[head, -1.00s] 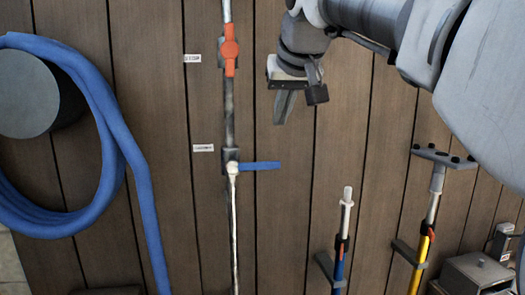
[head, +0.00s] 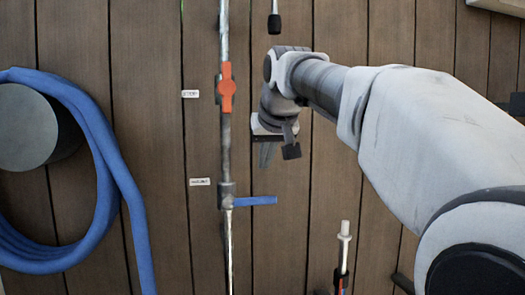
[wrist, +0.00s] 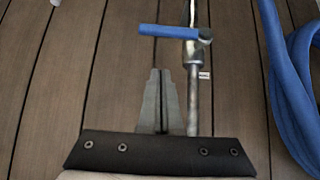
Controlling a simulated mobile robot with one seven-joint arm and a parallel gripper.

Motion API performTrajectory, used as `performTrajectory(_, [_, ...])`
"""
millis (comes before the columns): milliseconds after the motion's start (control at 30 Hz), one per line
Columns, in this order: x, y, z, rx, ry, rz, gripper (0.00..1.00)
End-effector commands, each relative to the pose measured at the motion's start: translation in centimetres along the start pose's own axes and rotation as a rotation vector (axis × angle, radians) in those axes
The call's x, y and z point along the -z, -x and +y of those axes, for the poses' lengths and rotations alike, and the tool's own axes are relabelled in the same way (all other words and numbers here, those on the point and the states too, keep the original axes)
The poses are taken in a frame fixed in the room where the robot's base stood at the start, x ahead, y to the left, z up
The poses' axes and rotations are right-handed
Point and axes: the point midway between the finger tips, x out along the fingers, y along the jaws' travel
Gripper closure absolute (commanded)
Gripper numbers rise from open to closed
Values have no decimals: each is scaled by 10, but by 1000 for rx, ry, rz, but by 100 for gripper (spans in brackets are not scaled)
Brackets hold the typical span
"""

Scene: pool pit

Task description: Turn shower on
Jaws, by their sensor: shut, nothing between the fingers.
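A vertical metal pipe (head: 227,140) runs down the wooden wall. Its upper valve has an orange handle (head: 227,90) lined up with the pipe. Its lower valve has a blue handle (head: 256,201) sticking out sideways to the right, across the pipe; it also shows at the top of the wrist view (wrist: 168,31). My gripper (head: 266,163) is shut and empty, right of the pipe, between the heights of the two handles and apart from both. In the wrist view its fingertips (wrist: 161,72) point toward the blue handle. The orange handle is not visible there.
Small white labels (head: 190,94) sit left of the valves, unreadable. A coiled blue hose (head: 125,180) hangs on a round holder (head: 38,127) at left. A pole (head: 342,255) stands lower right. A dark-tipped rod (head: 274,22) hangs above my gripper.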

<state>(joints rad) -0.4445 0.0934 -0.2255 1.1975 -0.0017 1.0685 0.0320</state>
Motion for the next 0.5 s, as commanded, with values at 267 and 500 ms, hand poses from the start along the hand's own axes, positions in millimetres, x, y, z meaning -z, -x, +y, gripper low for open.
performTrajectory(267, [-9, -52, 0, 1, 1, -2, 100])
performTrajectory(500, [-25, -68, 0, 0, 0, 0, 100])
